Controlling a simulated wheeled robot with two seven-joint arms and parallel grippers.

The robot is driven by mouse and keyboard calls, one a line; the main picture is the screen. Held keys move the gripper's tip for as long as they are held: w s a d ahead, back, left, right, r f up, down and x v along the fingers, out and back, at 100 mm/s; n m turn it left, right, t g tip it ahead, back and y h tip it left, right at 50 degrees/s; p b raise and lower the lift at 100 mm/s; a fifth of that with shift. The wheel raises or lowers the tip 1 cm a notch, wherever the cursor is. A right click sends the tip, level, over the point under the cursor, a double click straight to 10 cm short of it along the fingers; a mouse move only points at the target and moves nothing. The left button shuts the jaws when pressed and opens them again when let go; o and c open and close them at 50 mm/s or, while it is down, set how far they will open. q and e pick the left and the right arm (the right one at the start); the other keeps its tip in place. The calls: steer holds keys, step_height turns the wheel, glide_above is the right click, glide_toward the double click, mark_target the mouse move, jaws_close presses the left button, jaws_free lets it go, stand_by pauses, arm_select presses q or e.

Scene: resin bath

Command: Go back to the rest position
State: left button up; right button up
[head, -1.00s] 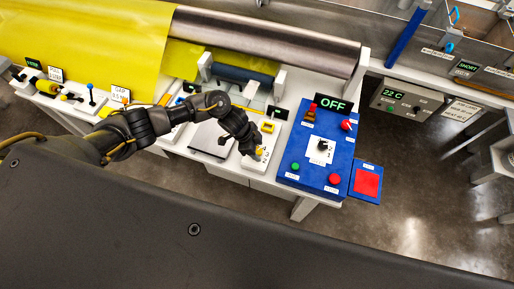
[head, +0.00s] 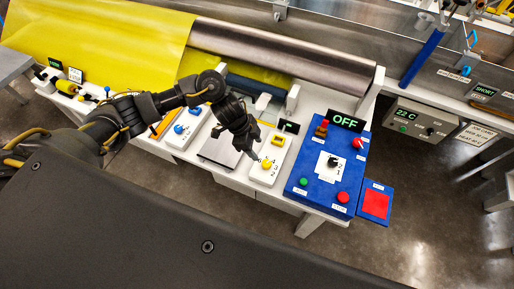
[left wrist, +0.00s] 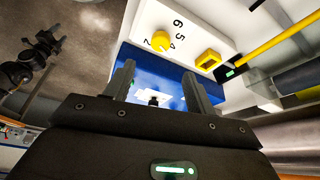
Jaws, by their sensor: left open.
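My left gripper (head: 249,149) is open and empty in the head view. It hangs over the white panel (head: 254,170), close to its yellow knob (head: 267,165). I cannot tell whether it touches anything there. In the left wrist view its two fingers (left wrist: 157,88) stand apart, with the blue control box (left wrist: 140,62) showing between and beyond them. The yellow knob (left wrist: 161,40) also shows there, clear of the fingers. My right gripper is not in view.
The blue control box (head: 300,172) with an OFF display stands right of the panel. A red pad (head: 375,204) is at its side. A steel roller (head: 285,52) and a yellow sheet (head: 100,40) lie behind. Open floor (head: 420,230) is at the right.

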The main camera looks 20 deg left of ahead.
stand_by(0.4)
arm_select(q)
steer(key=s+d+r+n+t+h, duration=0.2)
steer(key=s+d+r+n+t, duration=0.15)
steer(key=d+t, duration=0.45)
steer(key=s+a+f+n+g+y, duration=0.3)
steer(key=s+a+n+g+y, duration=0.25)
steer(key=s+a+n, duration=0.85)
steer(key=s+a+f+m+g+b, duration=0.15)
steer(key=s+f, duration=0.25)
steer(key=f, duration=1.2)
steer(key=s+a+f+m+b, duration=0.1)
steer(key=s+f+m+b, duration=0.15)
steer(key=f, duration=1.35)
steer(key=s+a+f+b, duration=0.2)
steer(key=s+f+b, duration=0.1)
steer(key=s+f, duration=1.3)
steer(key=shift+s+a+f+g+y, duration=0.2)
steer(key=shift+s+f+g+y, duration=0.15)
steer(key=shift+f+g+y, duration=0.15)
